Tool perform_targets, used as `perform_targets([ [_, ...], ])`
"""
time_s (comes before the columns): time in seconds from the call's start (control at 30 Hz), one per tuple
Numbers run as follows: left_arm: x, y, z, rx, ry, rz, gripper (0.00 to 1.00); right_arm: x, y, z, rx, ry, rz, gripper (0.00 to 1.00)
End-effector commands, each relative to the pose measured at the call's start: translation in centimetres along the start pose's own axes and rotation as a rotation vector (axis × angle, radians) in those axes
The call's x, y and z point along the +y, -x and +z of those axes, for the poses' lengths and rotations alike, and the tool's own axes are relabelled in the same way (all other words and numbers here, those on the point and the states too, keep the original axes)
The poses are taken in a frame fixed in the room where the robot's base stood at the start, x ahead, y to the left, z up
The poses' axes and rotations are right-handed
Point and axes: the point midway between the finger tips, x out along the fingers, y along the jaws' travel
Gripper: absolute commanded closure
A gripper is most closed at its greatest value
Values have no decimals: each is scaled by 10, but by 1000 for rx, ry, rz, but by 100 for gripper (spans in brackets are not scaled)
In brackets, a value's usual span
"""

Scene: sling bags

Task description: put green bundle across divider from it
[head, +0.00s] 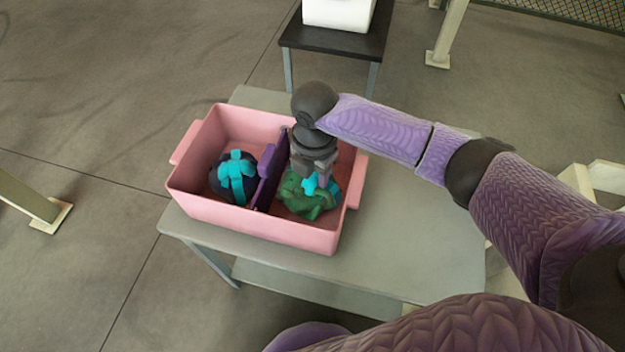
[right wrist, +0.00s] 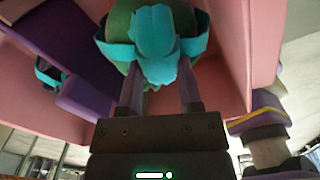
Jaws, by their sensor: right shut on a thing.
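The green bundle (head: 310,204), tied with a cyan strap, is in the right compartment of the pink bin (head: 285,232). My right gripper (head: 316,176) points down into that compartment and is shut on the bundle at its strapped top. In the right wrist view the bundle (right wrist: 121,20) and its cyan strap are at the fingertips (right wrist: 160,82). The purple divider (head: 268,178) stands just left of the gripper. A dark blue bundle (head: 218,180) with a cyan strap lies in the left compartment. My left gripper is not in view.
The bin stands on a grey table (head: 420,250), with bare tabletop to its right. The left compartment has bare floor around the dark bundle. A dark side table (head: 340,40) bearing a white box (head: 338,12) stands behind.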

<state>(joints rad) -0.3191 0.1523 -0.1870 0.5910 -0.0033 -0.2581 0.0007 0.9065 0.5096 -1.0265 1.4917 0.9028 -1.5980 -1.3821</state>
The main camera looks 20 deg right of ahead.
Motion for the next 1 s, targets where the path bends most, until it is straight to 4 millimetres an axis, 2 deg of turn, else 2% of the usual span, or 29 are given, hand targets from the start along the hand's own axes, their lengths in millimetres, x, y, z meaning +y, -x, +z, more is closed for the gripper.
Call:
perform_targets([
  [0.03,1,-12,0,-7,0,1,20,-1,-20,0,4,-1,-5,100],
  [0.1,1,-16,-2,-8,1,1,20,0,-27,0,3,0,-3,100],
  [0.43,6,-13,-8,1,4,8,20,0,-26,0,1,0,0,100],
  [0.47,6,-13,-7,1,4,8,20,0,-26,0,1,0,0,49],
  [0.6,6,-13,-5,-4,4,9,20,0,-26,0,1,0,0,19],
  [0.87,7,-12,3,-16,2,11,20,0,-25,0,1,0,0,19],
  [0.93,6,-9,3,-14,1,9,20,0,-18,0,0,-1,1,19],
  [1.0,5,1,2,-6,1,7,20,0,-1,0,-1,-1,3,19],
])
